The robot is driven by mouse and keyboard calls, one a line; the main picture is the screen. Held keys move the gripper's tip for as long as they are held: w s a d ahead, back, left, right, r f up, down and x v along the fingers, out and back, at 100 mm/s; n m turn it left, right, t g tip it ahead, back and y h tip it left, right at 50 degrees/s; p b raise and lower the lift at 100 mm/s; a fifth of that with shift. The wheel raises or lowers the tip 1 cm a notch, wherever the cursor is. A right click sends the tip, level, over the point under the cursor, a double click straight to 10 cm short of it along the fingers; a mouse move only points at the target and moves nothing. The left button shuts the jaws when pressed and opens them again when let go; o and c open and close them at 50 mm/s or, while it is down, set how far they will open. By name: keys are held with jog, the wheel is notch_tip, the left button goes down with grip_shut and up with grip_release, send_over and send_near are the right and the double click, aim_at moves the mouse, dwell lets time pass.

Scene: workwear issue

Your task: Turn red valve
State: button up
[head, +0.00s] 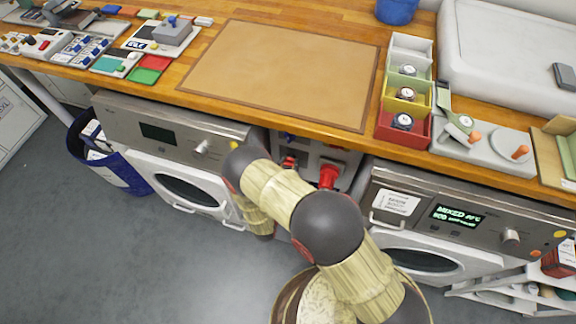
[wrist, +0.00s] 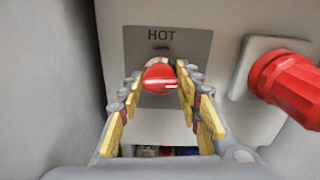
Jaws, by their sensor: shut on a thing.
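A red valve knob (wrist: 158,76) sits on a grey plate marked HOT in the wrist view, with a pale line across its right part. My gripper (wrist: 158,84) has one finger on each side of this knob and is shut on it. In the head view a small red knob (head: 289,162) shows on the panel between the two washing machines, partly behind my arm. My gripper is hidden behind my arm in the head view.
A larger red fitting (wrist: 288,84) is close to the right of my gripper; it also shows in the head view (head: 330,175). Washing machines (head: 185,185) and (head: 425,250) flank the narrow gap. The wooden counter (head: 215,32) overhangs above.

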jog(key=n+p, duration=0.1)
jog(key=n, duration=0.3)
jog(key=shift+a, duration=0.1)
jog(key=shift+a+f+n+p, duration=0.1)
jog(key=shift+n+p, duration=0.3)
jog(key=shift+n, duration=2.8)
jog(key=shift+f+n+p, duration=0.1)
jog(key=shift+n+p, duration=0.25)
jog(key=shift+n, duration=2.85)
jog(key=o, duration=1.1)
jog(key=shift+c, duration=0.2)
jog(key=shift+o, duration=0.5)
jog(key=v, duration=1.2)
